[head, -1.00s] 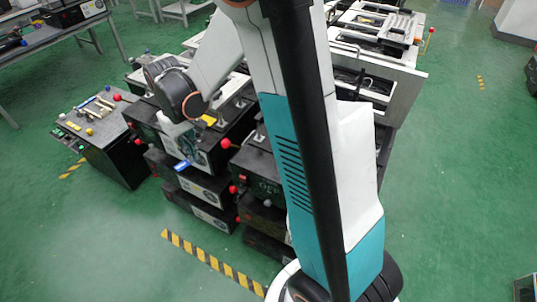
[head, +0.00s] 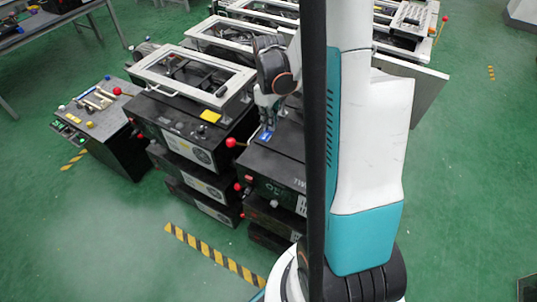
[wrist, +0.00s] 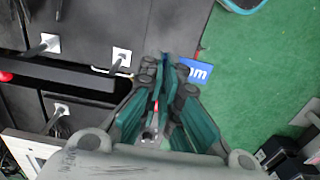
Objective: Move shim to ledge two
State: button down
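The shim looks to be the small blue piece (head: 266,135) at the tips of my gripper (head: 267,122), over the top of the right black cabinet. In the wrist view the blue piece (wrist: 196,70), with white lettering, sticks out to the right of the tips of my gripper (wrist: 162,66). The fingers are close together and seem shut on it; they hide the rest. No ledge number is readable, so I cannot tell which surface is ledge two. I cannot tell whether the shim touches the cabinet.
Stacked black cabinets stand left (head: 195,150) and right (head: 278,160), with red knobs sticking out in front. A yellow piece (head: 210,116) lies on the left stack near a white frame (head: 190,75). A low console (head: 95,120) stands far left.

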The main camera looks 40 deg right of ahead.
aim_at(269, 156)
notch_tip(269, 156, down, 14)
jog(key=b, duration=0.4)
jog(key=shift+f, duration=0.25)
jog(key=shift+f+b, duration=0.2)
jog(key=shift+b, duration=0.1)
jog(key=c, duration=1.8)
grip_release()
jog(key=shift+r, duration=0.15)
notch_tip(269, 156, up, 12)
jog(key=p, duration=0.4)
jog(key=shift+r+p, duration=0.1)
jog(key=shift+p, duration=0.2)
